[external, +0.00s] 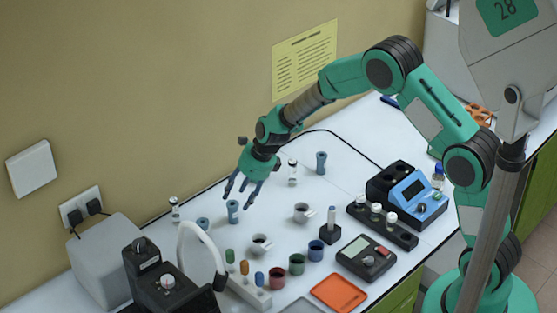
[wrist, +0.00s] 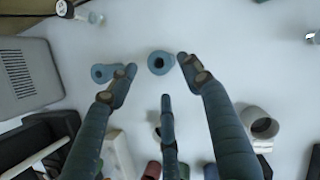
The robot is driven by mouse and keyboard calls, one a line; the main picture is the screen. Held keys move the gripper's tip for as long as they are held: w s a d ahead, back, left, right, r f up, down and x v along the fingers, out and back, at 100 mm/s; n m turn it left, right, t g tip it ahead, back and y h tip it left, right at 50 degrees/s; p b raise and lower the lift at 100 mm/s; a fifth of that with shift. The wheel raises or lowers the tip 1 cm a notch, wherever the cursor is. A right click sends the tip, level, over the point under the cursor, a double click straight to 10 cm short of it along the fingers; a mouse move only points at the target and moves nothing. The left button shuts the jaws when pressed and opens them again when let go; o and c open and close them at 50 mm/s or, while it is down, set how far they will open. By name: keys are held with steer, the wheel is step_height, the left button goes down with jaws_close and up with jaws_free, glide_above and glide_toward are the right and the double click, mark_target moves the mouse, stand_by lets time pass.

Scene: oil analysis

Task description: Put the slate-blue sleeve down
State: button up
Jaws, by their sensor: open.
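A slate-blue sleeve (external: 233,211) stands upright on the white bench just below my gripper (external: 243,194). In the wrist view the sleeve (wrist: 160,62) shows its round open top, just beyond the fingertips. My gripper's three fingers (wrist: 152,82) are spread apart and nothing is between them. A second blue sleeve (external: 203,224) stands to the left and also shows in the wrist view (wrist: 103,73). A third similar sleeve (external: 321,162) stands farther back on the right.
White cups (external: 261,244) with dark insides and several coloured pots (external: 297,264) stand in front. A white-capped vial (external: 174,208) is at the left, another (external: 292,172) behind. A grey box (external: 108,260), a blue instrument (external: 415,195) and an orange tray (external: 338,293) flank the area.

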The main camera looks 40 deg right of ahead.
steer(key=v, duration=0.6)
steer(key=shift+r+p, duration=0.3)
steer(key=shift+s, duration=0.15)
steer(key=s+d+r+n+t, duration=0.1)
steer(key=s+d+r+n, duration=0.1)
steer(key=s+r+n, duration=0.75)
steer(key=s+d+r+n, duration=0.2)
steer(key=s+r+n, duration=0.3)
steer(key=s+r, duration=0.85)
steer(key=s+d+r+n, duration=0.1)
steer(key=s+r+n, duration=0.1)
steer(key=s+n, duration=0.3)
steer(key=s+d+r+n+h, duration=0.1)
steer(key=s+n, duration=0.4)
steer(key=s, duration=0.7)
steer(key=s+d+r+n+h, duration=0.1)
steer(key=s+d+r+n, duration=0.2)
steer(key=s, duration=0.6)
step_height(320, 180, up, 2)
steer(key=n, duration=0.2)
steer(key=shift+n+t, duration=0.35)
steer(key=shift+t, duration=0.05)
